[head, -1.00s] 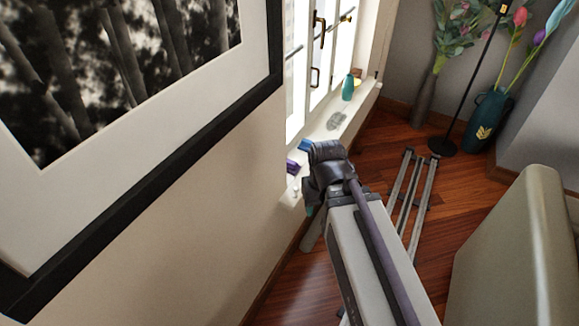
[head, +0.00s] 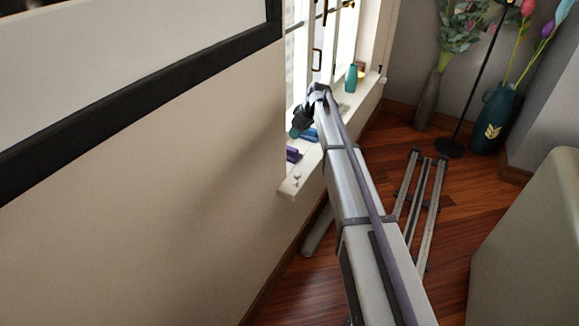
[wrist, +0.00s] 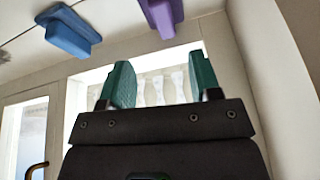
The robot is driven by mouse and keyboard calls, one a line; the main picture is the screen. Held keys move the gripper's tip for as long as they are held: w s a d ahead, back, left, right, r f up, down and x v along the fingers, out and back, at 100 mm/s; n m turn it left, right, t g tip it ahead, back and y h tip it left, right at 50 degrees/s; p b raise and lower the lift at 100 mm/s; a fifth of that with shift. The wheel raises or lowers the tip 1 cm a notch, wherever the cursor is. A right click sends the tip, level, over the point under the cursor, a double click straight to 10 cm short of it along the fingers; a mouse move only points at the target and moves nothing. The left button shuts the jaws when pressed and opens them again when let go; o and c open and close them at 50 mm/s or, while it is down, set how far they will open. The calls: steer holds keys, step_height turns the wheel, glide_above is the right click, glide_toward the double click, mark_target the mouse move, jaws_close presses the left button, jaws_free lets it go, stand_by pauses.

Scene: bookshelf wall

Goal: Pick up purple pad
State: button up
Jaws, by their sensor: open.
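The purple pad (head: 292,155) lies on the window sill near its close end, at the wall side. It also shows at the top edge of the wrist view (wrist: 162,14), partly cut off. A blue pad (head: 310,135) lies beside it on the sill and shows at the upper left of the wrist view (wrist: 68,32). My gripper (wrist: 160,82) has two green fingers spread apart with nothing between them. In the head view one green fingertip (head: 295,131) shows near the pads, apart from the purple pad. The rest of the gripper is partly hidden by my wrist.
A teal bottle (head: 351,78) stands farther along the window sill (head: 290,188). Small white items (head: 296,178) lie at its near end. The window frame (head: 373,40) and the wall (head: 150,190) bound the space. A black-framed picture (head: 140,80) hangs on the wall.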

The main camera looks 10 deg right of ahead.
mark_target(289, 147)
steer(key=shift+n, duration=0.5)
steer(key=b+x, duration=0.5)
steer(key=shift+s+a+f, duration=0.15)
steer(key=shift+s+f, duration=0.05)
steer(key=shift+s, duration=0.05)
steer(key=shift+a+b, duration=0.1)
steer(key=shift+b, duration=0.2)
steer(key=b+x, duration=0.4)
steer(key=x, duration=0.1)
steer(key=shift+w+f+b, duration=0.1)
steer(key=shift+b, duration=0.3)
steer(key=shift+r, duration=0.25)
jaws_close()
steer(key=shift+r+p, duration=0.1)
steer(key=shift+p, duration=0.25)
